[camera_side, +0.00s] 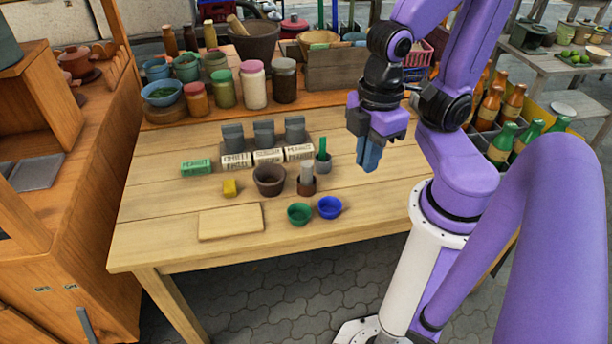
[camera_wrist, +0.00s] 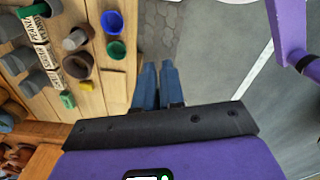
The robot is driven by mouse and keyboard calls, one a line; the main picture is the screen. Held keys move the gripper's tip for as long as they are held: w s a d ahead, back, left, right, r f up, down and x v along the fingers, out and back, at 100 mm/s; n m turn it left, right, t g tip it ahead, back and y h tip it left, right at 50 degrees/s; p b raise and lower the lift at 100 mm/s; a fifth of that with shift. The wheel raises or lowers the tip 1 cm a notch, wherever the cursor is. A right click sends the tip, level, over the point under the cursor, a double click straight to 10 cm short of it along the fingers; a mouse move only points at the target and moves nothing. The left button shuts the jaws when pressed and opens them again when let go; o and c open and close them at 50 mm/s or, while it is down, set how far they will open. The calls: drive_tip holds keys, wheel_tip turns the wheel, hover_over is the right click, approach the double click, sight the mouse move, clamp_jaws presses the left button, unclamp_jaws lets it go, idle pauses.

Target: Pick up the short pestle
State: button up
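A light grey, stubby pestle (camera_side: 306,171) stands upright in a small brown cup (camera_side: 307,187). It also shows in the wrist view as a grey cylinder (camera_wrist: 73,40) in the cup. A brown clay mortar (camera_side: 269,180) sits to the left. My gripper (camera_side: 368,155) points down above the table's right part, right of the cups and apart from them. In the wrist view its blue fingers (camera_wrist: 159,84) are together with nothing between them.
A green bowl (camera_side: 299,214) and a blue bowl (camera_side: 330,207) stand in front. A yellow block (camera_side: 230,187) and a cutting board (camera_side: 230,222) lie at left. Labelled boxes (camera_side: 268,156) stand behind the mortar, with jars (camera_side: 253,85) farther back. The table's right part is clear.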

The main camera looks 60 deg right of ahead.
drive_tip(key=o, duration=1.1)
drive_tip(key=shift+c, duration=0.2)
drive_tip(key=n, duration=0.5)
hover_over(307, 164)
wheel_tip(307, 164, down, 5)
wheel_tip(307, 164, down, 10)
drive_tip(key=shift+d+f, duration=0.1)
drive_tip(key=shift+d, duration=0.05)
drive_tip(key=shift+f, duration=3.3)
